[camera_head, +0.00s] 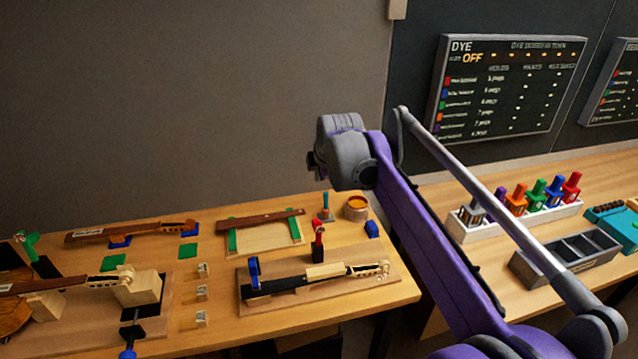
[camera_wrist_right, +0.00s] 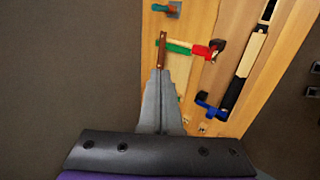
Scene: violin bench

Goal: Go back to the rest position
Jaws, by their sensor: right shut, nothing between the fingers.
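My right arm reaches in from the lower right of the head view. My right gripper (camera_head: 314,166) is raised in front of the grey wall, above the back edge of the workbench (camera_head: 215,330). In the right wrist view its two grey fingers (camera_wrist_right: 159,74) are pressed together, shut and empty. Beyond the tips lies a dark brown fingerboard (camera_wrist_right: 162,50), apart from them as far as I can tell. My left gripper is in neither view.
Below the gripper, the bench holds a fingerboard on green supports (camera_head: 262,218), a clamped violin neck (camera_head: 325,271) and an amber pot (camera_head: 356,207). At right, a white rack of dye bottles (camera_head: 472,232) and a grey tray (camera_head: 545,270) stand near my arm.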

